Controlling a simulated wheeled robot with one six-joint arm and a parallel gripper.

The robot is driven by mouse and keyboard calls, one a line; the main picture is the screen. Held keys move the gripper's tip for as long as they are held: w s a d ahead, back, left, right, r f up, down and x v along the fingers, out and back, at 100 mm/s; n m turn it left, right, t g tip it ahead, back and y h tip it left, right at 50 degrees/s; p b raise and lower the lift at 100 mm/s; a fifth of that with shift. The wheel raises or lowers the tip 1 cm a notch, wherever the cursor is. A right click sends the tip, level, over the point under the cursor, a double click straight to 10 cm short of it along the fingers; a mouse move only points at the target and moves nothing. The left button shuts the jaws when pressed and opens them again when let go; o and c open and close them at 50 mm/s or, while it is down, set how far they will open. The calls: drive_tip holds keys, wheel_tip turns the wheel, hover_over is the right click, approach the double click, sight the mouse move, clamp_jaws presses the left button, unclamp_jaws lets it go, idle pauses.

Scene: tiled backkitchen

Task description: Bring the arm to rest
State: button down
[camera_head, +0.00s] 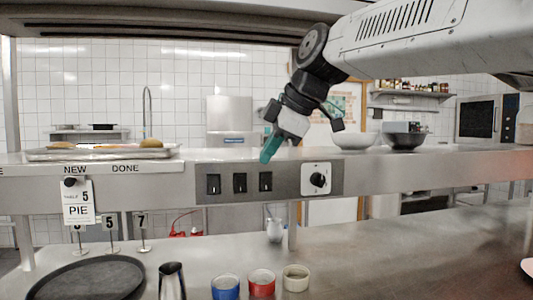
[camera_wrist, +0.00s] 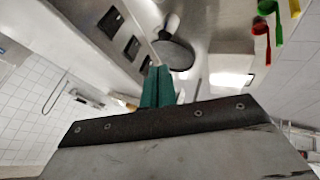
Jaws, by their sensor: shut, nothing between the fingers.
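My gripper (camera_head: 268,155) is at the end of my arm, which reaches in from the upper right in the head view. Its green fingers point down and are shut with nothing between them. They hang in front of the upper shelf (camera_head: 400,158), just above the switch panel (camera_head: 225,184). In the wrist view the green fingers (camera_wrist: 158,86) are together and empty, pointing toward a round dark tray.
On the lower counter are a round dark tray (camera_head: 92,279), a metal cup (camera_head: 171,280) and blue (camera_head: 225,288), red (camera_head: 262,283) and cream (camera_head: 296,278) cups. A white bowl (camera_head: 353,141) and dark bowl (camera_head: 404,140) stand on the upper shelf. The right counter is mostly clear.

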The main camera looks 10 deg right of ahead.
drive_tip(key=s+d+f+m+g+h, duration=0.1)
drive_tip(key=s+d+f+m, duration=0.3)
drive_tip(key=s+f, duration=0.5)
drive_tip(key=s+d+f+m+g+h, duration=0.1)
drive_tip(key=s+d+f+m+g, duration=0.1)
drive_tip(key=s+f+m, duration=0.5)
drive_tip(key=s+d+f+m+g+h, duration=0.1)
drive_tip(key=s+d+f+m, duration=0.4)
drive_tip(key=s+f, duration=0.6)
drive_tip(key=shift+d+f+m+g+h, duration=0.2)
drive_tip(key=shift+d+m+g+h, duration=0.15)
drive_tip(key=shift+h, duration=0.25)
drive_tip(key=shift+a, duration=0.1)
